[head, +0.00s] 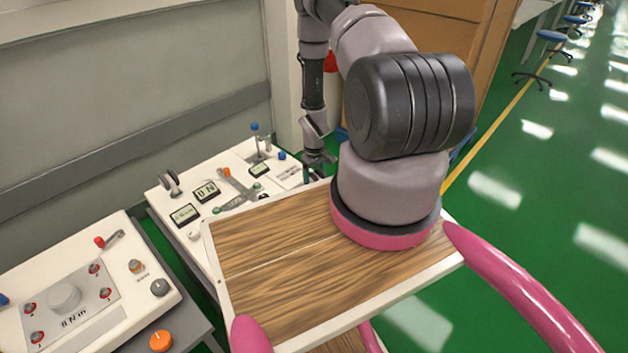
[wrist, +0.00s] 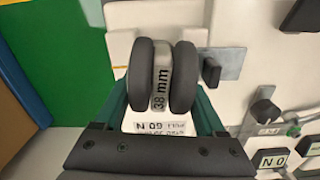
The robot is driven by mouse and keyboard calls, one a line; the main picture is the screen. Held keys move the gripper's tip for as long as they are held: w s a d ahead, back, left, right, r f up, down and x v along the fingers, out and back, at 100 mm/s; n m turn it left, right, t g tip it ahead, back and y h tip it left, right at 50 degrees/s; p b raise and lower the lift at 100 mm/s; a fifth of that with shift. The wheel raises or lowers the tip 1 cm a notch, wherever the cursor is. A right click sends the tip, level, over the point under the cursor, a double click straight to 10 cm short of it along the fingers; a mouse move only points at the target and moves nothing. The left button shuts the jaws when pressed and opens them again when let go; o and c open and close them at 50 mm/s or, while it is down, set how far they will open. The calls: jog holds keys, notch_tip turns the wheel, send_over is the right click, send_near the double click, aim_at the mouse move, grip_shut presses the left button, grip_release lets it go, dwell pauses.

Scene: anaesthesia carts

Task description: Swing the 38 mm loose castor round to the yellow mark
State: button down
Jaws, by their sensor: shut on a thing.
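The 38 mm castor (wrist: 161,78) is large in the wrist view, with two dark wheels on either side of a grey middle that bears the "38 mm" label. My gripper (wrist: 162,100) has a dark green finger on each side of the wheels and is shut on the castor. In the head view my gripper (head: 317,160) reaches down at the far right end of the white panel, and I cannot make out the castor there.
The white panel (head: 150,196) also carries another twin-wheel part (head: 170,182), small displays and a grey lever (head: 238,186). A grey latch plate (wrist: 228,64) with a dark knob sits close right of the castor. A wooden-topped tray (head: 280,245) stands in front.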

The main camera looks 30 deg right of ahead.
jog(key=n, duration=0.5)
jog(key=shift+n, duration=0.3)
jog(key=n, duration=0.8)
jog(key=shift+w+n, duration=0.1)
jog(key=shift+n, duration=0.8)
